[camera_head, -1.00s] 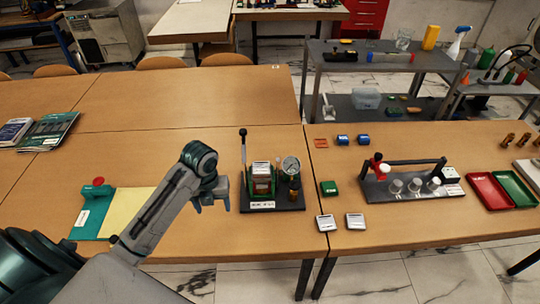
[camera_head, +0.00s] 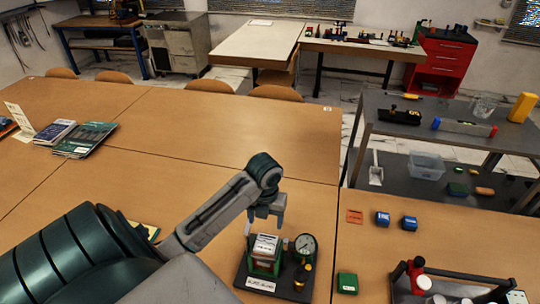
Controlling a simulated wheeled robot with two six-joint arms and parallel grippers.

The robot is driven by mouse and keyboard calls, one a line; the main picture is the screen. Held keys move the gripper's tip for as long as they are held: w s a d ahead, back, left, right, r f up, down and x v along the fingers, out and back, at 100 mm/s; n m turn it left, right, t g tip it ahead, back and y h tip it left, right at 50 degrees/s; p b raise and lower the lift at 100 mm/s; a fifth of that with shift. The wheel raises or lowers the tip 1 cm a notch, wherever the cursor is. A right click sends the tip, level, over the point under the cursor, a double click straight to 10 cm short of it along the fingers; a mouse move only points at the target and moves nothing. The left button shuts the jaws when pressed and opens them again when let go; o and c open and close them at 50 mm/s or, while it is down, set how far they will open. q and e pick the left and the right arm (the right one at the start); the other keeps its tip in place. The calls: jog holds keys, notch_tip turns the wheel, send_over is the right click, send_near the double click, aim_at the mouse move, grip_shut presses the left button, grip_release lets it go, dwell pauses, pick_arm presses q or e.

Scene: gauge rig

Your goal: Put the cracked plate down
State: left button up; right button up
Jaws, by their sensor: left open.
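My left gripper (camera_head: 265,219) is open, fingers pointing down, with nothing seen between them. It shows just above and behind the gauge rig in the picture. The rig has a dark base (camera_head: 302,292), a green holder with a pale, flat-topped block (camera_head: 266,245) in it, and a round dial gauge (camera_head: 306,244) with brass fittings. I cannot tell whether the gripper touches the rig. No plate with a visible crack can be made out. My right gripper is not in view.
A green block (camera_head: 347,283), two blue blocks (camera_head: 383,219) and an orange tile (camera_head: 354,216) lie right of the rig. A rack with white-topped cylinders (camera_head: 423,282) is at the lower right. Books (camera_head: 84,139) lie far left. The table's middle is clear.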

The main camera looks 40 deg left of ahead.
aim_at(266, 241)
pick_arm(q)
notch_tip(266, 241, down, 3)
jog(key=shift+r+b, duration=0.1)
jog(key=shift+b, duration=1)
jog(key=shift+w+f+b, duration=0.2)
jog(key=shift+f+b, duration=0.8)
jog(key=shift+f, duration=0.2)
jog(key=shift+s+f, duration=0.1)
jog(key=shift+f, duration=0.15)
jog(key=f+b, duration=0.3)
jog(key=f, duration=0.1)
jog(key=shift+s+d, duration=0.2)
jog(key=shift+d, duration=0.1)
jog(key=shift+f, duration=0.15)
jog(key=shift+c, duration=1.3)
jog(key=c, duration=0.5)
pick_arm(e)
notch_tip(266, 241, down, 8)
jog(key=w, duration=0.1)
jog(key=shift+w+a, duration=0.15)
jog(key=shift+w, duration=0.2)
